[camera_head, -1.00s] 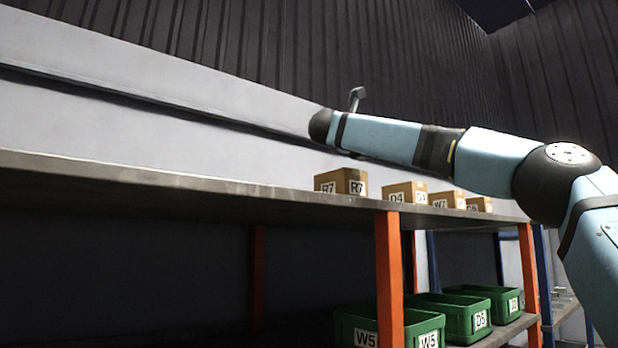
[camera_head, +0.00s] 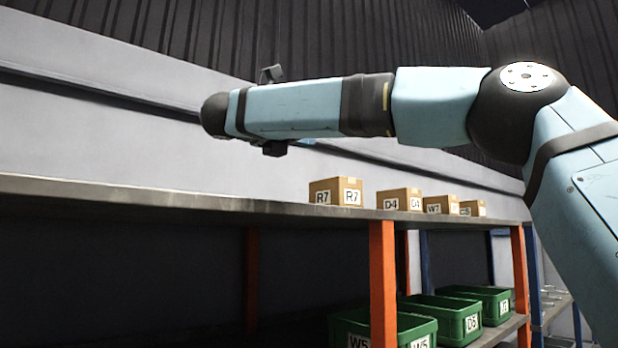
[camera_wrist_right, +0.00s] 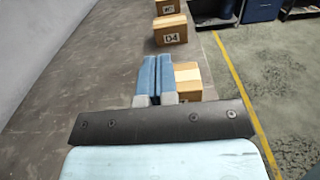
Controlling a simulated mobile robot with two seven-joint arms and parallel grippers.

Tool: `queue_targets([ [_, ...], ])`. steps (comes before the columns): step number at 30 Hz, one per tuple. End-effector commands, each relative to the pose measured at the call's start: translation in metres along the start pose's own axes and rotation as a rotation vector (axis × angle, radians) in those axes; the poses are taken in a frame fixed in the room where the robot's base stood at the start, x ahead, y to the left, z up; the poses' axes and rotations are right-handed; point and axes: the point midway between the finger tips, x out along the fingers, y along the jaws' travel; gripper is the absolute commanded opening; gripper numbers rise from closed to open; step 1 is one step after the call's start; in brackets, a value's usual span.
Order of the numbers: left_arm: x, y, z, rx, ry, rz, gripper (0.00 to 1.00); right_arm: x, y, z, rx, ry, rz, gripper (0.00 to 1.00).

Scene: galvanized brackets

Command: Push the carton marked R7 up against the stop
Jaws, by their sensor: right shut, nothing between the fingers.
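The carton marked R7 (camera_head: 336,191) stands upright on the grey shelf top (camera_head: 150,194) near its front edge, left of the other cartons. My right arm reaches in from the right above the cartons. My right gripper (camera_wrist_right: 157,60) shows in the right wrist view, its blue fingers shut and empty. A carton (camera_wrist_right: 188,78) stands just right of the fingers, its label hidden; it appears to be R7, and I cannot tell whether the fingers touch it. In the head view the gripper is mostly hidden behind my forearm. I cannot make out the stop. My left gripper is not in view.
A carton marked D4 (camera_head: 400,199) stands right of R7, with further cartons (camera_head: 441,203) beyond it. Green bins (camera_head: 444,317) sit on the lower shelf. Orange posts (camera_head: 382,270) hold the shelf. The shelf top left of R7 is bare, with a pale wall behind.

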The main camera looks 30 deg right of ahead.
Motion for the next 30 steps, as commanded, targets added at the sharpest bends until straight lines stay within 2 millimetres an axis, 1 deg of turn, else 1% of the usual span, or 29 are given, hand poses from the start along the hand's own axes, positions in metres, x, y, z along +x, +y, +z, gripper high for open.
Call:
queue_targets([
  [1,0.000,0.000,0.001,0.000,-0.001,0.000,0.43,0.003,0.000,-0.013,-0.007,0.001,-0.002,0.00],
  [6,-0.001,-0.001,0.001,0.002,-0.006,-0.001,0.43,0.002,0.000,-0.049,-0.006,0.000,-0.002,0.00],
  [9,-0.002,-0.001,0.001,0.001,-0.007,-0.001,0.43,0.003,-0.001,-0.067,-0.005,0.000,-0.002,0.00],
  [14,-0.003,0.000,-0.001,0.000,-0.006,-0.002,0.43,0.002,-0.001,-0.088,-0.004,0.001,-0.001,0.00],
  [15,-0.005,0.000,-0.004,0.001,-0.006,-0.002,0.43,0.006,-0.001,-0.086,-0.002,0.003,-0.002,0.00],
  [18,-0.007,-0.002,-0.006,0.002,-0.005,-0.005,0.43,0.011,0.000,-0.086,-0.001,0.003,-0.002,0.00],
  [30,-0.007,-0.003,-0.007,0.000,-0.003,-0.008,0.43,0.014,0.000,-0.088,-0.002,0.002,-0.001,0.00],
])
